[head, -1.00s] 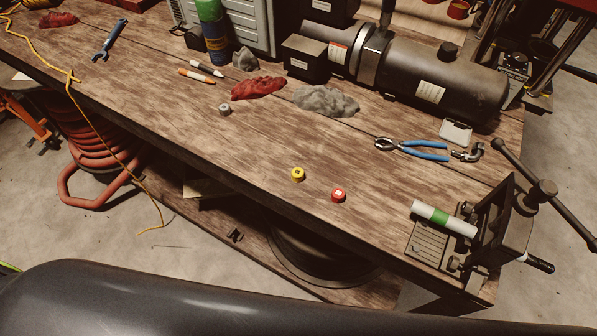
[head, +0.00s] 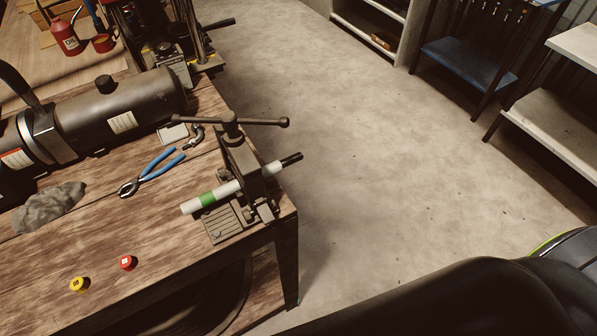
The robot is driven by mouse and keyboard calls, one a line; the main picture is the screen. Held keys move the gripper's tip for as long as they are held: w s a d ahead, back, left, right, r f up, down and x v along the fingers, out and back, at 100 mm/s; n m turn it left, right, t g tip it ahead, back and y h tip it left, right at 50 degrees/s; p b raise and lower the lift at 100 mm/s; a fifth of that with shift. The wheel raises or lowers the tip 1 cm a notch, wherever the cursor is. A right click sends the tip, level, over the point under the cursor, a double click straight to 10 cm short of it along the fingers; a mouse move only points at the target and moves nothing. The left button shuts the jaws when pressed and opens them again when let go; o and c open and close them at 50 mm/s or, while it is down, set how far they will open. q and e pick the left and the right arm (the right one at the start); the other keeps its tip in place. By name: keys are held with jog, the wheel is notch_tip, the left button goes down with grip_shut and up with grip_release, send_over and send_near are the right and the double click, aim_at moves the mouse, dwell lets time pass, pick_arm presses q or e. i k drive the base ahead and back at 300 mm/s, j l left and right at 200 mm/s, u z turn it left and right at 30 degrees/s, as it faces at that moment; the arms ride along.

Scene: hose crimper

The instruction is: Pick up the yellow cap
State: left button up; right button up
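The yellow cap (head: 79,284) sits on the wooden workbench (head: 150,225) near its front edge, at the lower left of the head view. It is small and round with a dark mark on top. Nothing touches it. Neither of my grippers shows in the head view, so I cannot see where they are relative to the cap.
A red cap (head: 127,262) sits just right of the yellow one. A crimper (head: 240,165) with a white and green hose (head: 210,198) stands at the bench's right corner. Pliers (head: 152,172), a grey rag (head: 48,207) and a dark cylinder machine (head: 120,105) lie behind. Floor (head: 400,160) is open to the right.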

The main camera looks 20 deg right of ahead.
aim_at(80, 285)
jog(key=z, duration=0.1)
jog(key=u, duration=1.45)
